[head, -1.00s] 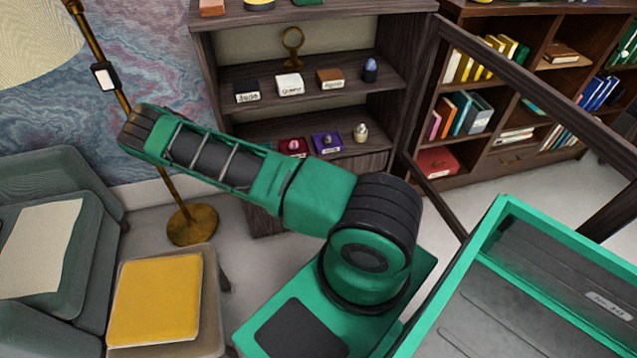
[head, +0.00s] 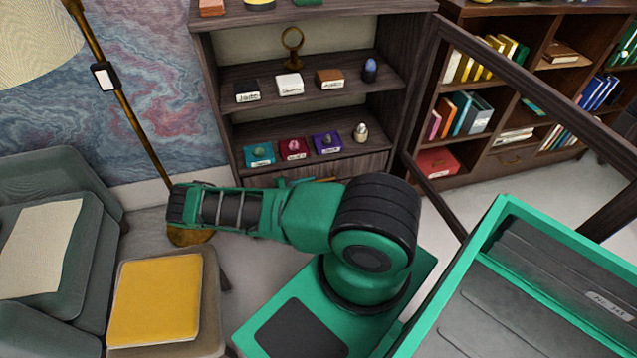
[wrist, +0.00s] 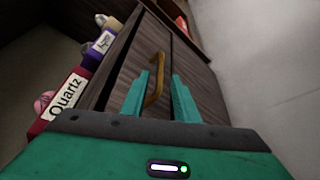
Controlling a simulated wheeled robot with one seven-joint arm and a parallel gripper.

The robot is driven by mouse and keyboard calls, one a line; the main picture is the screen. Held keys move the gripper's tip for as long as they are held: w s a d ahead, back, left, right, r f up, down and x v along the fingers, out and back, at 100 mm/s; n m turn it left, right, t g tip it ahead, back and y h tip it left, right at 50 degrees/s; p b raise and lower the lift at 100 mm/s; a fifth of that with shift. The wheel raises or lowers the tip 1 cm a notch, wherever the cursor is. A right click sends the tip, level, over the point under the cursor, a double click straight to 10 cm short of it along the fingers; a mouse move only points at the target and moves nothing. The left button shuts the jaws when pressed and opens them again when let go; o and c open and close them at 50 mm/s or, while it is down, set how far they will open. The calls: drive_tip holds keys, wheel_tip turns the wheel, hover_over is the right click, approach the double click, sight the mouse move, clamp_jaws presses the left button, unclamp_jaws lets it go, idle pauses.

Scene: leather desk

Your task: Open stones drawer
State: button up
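The dark wood drawer front (head: 362,167) sits under the lowest shelf of the cabinet, largely hidden behind my arm in the head view. In the wrist view the drawer front (wrist: 130,85) looks shut and appears turned on its side. Its curved brass handle (wrist: 155,80) shows between my two teal fingers. My gripper (wrist: 163,95) is open, with one finger on each side of the handle. I cannot tell whether the fingers touch it.
Small colored boxes with stones stand on the shelf above the drawer, including a red one labelled Quartz (wrist: 62,103). The cabinet's open door (head: 440,190) stands right of my arm. A lamp stand (head: 145,140) and a stool with a yellow cushion (head: 155,300) are at left.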

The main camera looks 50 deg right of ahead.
sight(315, 182)
drive_tip(key=shift+x, duration=2.95)
